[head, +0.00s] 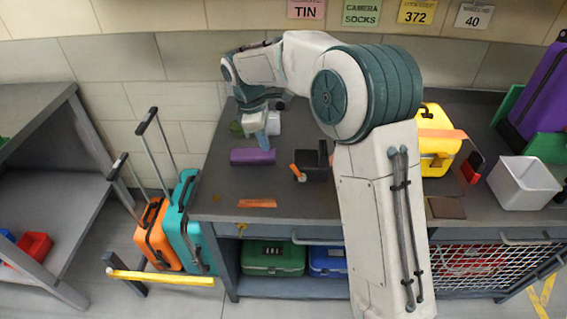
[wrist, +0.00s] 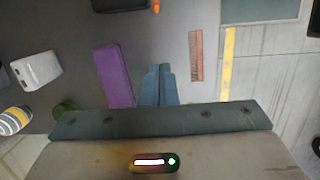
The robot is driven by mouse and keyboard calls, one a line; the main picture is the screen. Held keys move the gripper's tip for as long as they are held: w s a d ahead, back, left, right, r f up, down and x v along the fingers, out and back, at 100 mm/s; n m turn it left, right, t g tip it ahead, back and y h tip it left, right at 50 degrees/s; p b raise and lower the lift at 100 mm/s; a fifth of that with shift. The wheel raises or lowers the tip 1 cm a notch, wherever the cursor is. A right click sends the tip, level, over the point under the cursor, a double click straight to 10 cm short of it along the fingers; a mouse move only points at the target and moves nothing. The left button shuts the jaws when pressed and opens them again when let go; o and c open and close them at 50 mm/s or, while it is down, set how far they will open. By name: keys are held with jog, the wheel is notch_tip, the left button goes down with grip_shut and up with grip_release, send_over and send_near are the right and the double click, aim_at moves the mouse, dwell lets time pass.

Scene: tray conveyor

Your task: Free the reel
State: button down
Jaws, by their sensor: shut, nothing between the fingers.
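I cannot pick out a reel with certainty in either view. A dark box with an orange handle-like part (head: 317,167) stands mid-table; only its edge (wrist: 120,4) shows at the top of the wrist view. A round, yellow-and-white striped thing (wrist: 14,121) is cut off at the left edge of the wrist view. My gripper (head: 261,139) is over the left part of the table, its blue fingers (wrist: 158,84) shut and empty. In the wrist view they appear between a purple block (wrist: 114,77) and a flat orange strip (wrist: 196,55).
The purple block (head: 253,157) and orange strip (head: 257,203) lie on the grey table (head: 225,180). A white item (wrist: 37,69) and a green item (wrist: 65,108) are at the left. A yellow case (head: 437,145) and white bin (head: 523,182) stand right. Suitcases (head: 187,215) stand beside the table.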

aim_at(297, 172)
jog(key=shift+f, duration=0.15)
jog(key=f, duration=0.3)
jog(key=d+f, duration=0.1)
jog(key=f, duration=0.4)
jog(key=shift+d+f, duration=0.3)
jog(key=shift+f, duration=0.1)
jog(key=d, duration=0.2)
jog(key=shift+d+r+p, duration=0.35)
jog(key=shift+r+p, duration=0.05)
jog(key=shift+d+r, duration=0.15)
jog(key=shift+d, duration=0.3)
jog(key=shift+s, duration=0.1)
jog(key=shift+r, duration=0.15)
